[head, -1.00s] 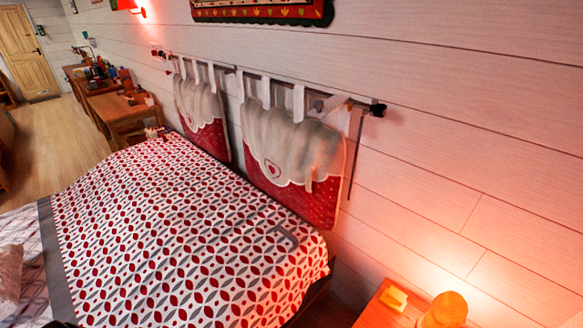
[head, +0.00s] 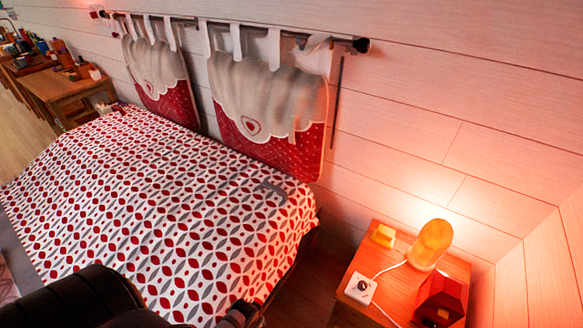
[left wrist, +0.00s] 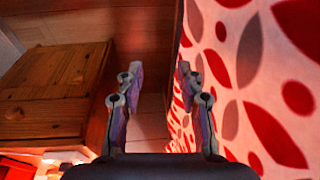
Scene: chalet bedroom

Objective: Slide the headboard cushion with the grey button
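Two headboard cushions hang by white loops from a dark rail on the wall. The near cushion (head: 268,105) has a pale scalloped flap with a small red heart over a red lower part. The far cushion (head: 160,78) looks alike. I cannot make out a grey button on either. My left gripper is low by the bed's near corner in the head view, only partly visible and well apart from the cushions. In the left wrist view my left gripper (left wrist: 155,85) is open, its fingers apart with nothing between them. My right gripper is not in view.
The patterned bed (head: 150,210) fills the left and middle. A wooden nightstand (head: 345,310) stands right of it, with a glowing lamp (head: 430,243), a yellow block (head: 383,236) and a white box with a dark knob (head: 360,287). A narrow floor gap separates bed and nightstand.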

